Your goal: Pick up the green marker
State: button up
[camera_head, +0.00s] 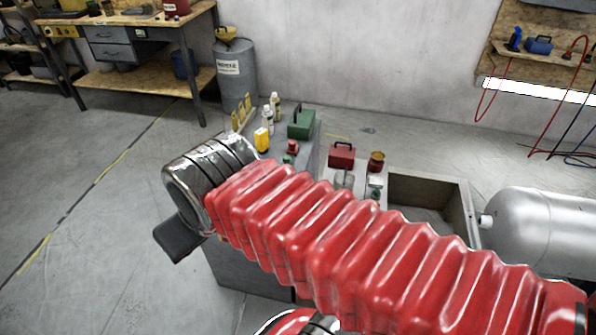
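I cannot make out a green marker for certain. A small green object (287,159) shows on the grey bench just above my arm, and another small green object (376,194) shows further right; both are too small to identify. My red-sleeved arm crosses the view and hides much of the bench. At its left end is a metal wrist with a dark piece below it, which seems to be part of my gripper (180,240). Its fingertips cannot be made out, nor whether it is open or holding anything.
The bench carries a green case (301,124), a yellow item (262,140), bottles (275,107), a red toolbox (342,155) and a brown jar (376,161). An open grey bin (458,205) and a silver tank (545,232) stand right. Floor at left is clear.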

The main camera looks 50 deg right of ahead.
aim_at(286, 158)
jog(key=k, duration=0.65)
jog(key=u, duration=0.95)
jog(key=i, duration=0.75)
jog(key=z, duration=1.65)
